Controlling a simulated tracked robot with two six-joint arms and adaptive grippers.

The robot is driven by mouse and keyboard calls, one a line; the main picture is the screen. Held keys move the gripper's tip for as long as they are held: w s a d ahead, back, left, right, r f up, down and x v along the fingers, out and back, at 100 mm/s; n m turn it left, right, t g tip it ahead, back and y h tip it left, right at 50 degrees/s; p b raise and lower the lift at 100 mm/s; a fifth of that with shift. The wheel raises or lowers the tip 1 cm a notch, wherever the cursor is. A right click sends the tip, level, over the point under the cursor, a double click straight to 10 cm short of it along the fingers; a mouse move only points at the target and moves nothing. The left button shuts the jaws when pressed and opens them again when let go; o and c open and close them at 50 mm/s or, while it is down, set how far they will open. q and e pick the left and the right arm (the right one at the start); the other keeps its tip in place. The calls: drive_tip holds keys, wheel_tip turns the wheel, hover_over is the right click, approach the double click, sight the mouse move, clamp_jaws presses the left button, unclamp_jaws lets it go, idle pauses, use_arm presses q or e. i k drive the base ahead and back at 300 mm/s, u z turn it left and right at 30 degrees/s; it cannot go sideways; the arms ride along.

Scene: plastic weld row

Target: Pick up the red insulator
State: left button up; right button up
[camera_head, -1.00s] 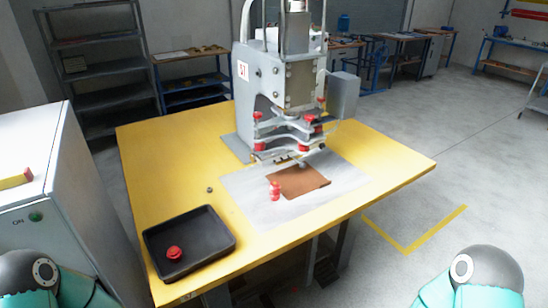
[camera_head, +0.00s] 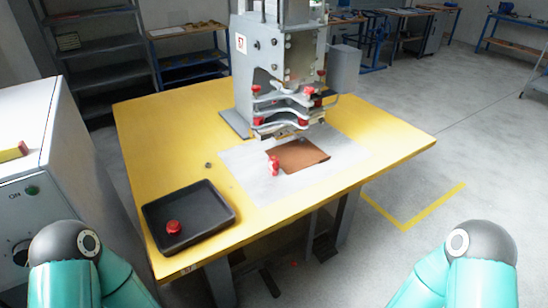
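A small red insulator (camera_head: 173,227) sits inside the black tray (camera_head: 226,222) at the front left of the yellow table. Another red piece (camera_head: 273,165) stands on the pale sheet, at the left edge of a brown square. I cannot tell from the view whether this piece is also an insulator. Parts of both my arms show at the bottom left and bottom right corners.
A grey press (camera_head: 265,60) with red knobs stands at the back of the yellow table (camera_head: 150,130). A white cabinet (camera_head: 35,130) is at the left. A small dark nut-like item (camera_head: 208,165) lies on the table.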

sight(273, 162)
drive_tip(key=u, duration=1.5)
drive_tip(key=i, duration=0.1)
drive_tip(key=z, duration=2.95)
drive_tip(key=i, duration=2.15)
drive_tip(key=u, duration=3.3)
